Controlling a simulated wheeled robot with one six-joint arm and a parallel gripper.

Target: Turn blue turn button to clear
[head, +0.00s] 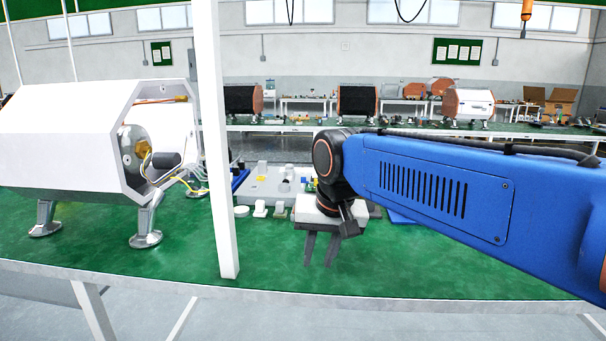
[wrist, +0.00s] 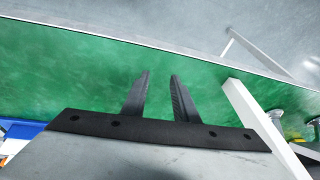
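My gripper (head: 318,262) hangs over the front part of the green table, fingers pointing down, to the right of the white post. In the wrist view, the two dark fingers of my gripper (wrist: 161,76) stand apart with nothing between them, so it is open and empty. I cannot make out the blue turn button for certain in either view.
A white espresso machine body (head: 70,135) on metal feet stands at the left. A white upright post (head: 214,150) rises between it and my gripper. Several small white parts stand in front of the tray. The front strip of the green table (head: 400,270) is clear.

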